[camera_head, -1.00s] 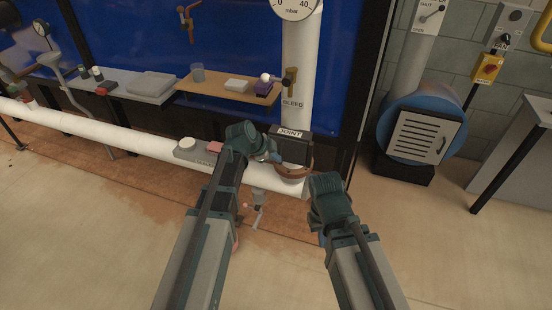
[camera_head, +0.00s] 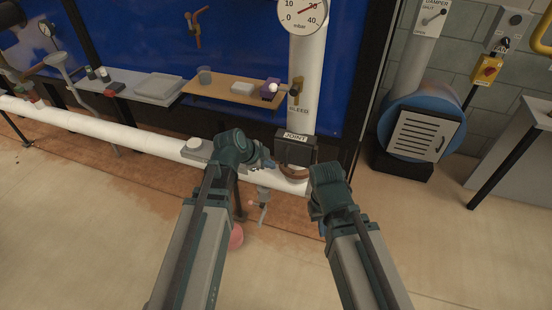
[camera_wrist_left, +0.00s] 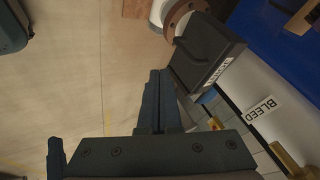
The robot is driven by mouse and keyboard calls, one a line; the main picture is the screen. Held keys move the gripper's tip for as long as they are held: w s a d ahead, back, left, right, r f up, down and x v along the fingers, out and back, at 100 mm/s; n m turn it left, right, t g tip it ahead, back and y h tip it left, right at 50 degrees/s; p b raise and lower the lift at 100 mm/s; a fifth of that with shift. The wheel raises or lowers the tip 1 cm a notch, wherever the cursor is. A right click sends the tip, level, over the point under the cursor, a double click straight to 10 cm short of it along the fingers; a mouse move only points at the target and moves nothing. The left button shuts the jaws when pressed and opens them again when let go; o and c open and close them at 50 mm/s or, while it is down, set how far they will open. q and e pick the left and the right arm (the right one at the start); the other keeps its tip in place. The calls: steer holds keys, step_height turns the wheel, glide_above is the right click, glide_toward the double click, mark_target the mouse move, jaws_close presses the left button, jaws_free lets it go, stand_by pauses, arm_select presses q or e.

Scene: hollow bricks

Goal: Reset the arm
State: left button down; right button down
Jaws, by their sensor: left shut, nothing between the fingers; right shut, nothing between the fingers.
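My left arm reaches up the middle of the head view. Its gripper (camera_head: 265,162) is close to the dark box labelled JOINT (camera_head: 296,150), seemingly just left of it. In the left wrist view the two fingers (camera_wrist_left: 160,100) lie together, shut with nothing between them. The JOINT box (camera_wrist_left: 205,52) is just beyond them there; I cannot tell whether they touch. My right arm ends right of the pipe, with its gripper (camera_head: 328,185) folded low and empty. Its fingertips are mostly hidden by the wrist.
A white pipe (camera_head: 130,137) runs along the left, meeting an upright pipe (camera_head: 312,85) with a gauge (camera_head: 302,12). A wooden shelf (camera_head: 218,88) holds a cup and small blocks. A blue fan housing (camera_head: 420,125) stands right. The near floor is mostly clear.

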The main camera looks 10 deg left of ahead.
arm_select(q)
steer(key=shift+v, duration=0.8)
arm_select(e)
steer(key=shift+r, duration=0.65)
